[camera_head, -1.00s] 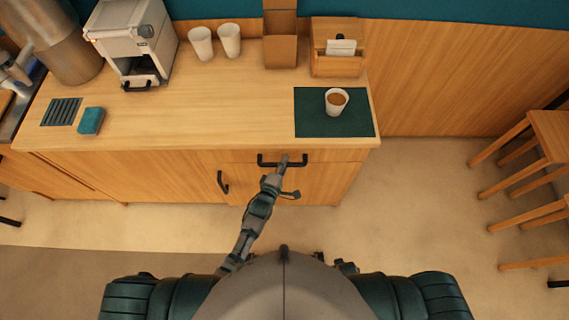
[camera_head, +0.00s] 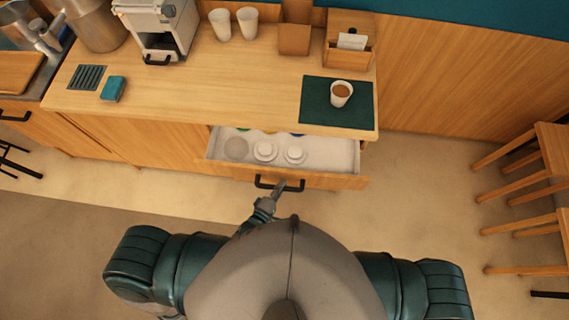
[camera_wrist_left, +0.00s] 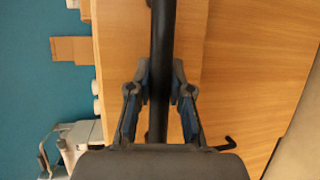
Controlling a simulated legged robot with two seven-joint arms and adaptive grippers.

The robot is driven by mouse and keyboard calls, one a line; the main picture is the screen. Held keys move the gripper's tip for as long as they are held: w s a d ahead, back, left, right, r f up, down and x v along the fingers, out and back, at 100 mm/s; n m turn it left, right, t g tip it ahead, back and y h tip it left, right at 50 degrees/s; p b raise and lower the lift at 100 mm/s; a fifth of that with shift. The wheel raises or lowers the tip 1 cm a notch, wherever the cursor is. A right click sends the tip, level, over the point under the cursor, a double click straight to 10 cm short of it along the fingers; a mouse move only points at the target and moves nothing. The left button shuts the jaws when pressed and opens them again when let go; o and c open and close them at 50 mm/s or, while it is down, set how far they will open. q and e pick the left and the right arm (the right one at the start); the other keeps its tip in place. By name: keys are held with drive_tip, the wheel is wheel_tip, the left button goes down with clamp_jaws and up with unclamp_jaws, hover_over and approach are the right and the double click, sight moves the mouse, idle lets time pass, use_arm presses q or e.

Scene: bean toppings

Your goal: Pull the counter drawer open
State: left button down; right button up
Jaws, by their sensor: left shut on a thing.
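The counter drawer (camera_head: 340,155) stands pulled out from under the counter top in the head view. Its white inside shows two white round lidded items, a grey round item and coloured items partly under the counter edge. My left gripper (camera_head: 277,187) is at the drawer's black bar handle (camera_head: 265,184). In the left wrist view my left gripper (camera_wrist_left: 160,95) has its two fingers closed around the dark handle bar (camera_wrist_left: 162,40). My right gripper does not show.
On the counter (camera_head: 220,100) a cup of coffee (camera_head: 340,94) stands on a dark green mat (camera_head: 318,117). White cups (camera_head: 247,22), a machine (camera_head: 160,25) and a teal sponge (camera_head: 113,89) are there too. Wooden stools (camera_head: 545,150) stand at right.

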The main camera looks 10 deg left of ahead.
use_arm(q)
drive_tip(key=s+p, duration=0.1)
drive_tip(key=s, duration=0.9)
drive_tip(key=shift+a, duration=0.2)
drive_tip(key=shift+f, duration=0.1)
drive_tip(key=c, duration=1.1)
unclamp_jaws()
drive_tip(key=shift+w, duration=0.1)
drive_tip(key=shift+o, duration=0.2)
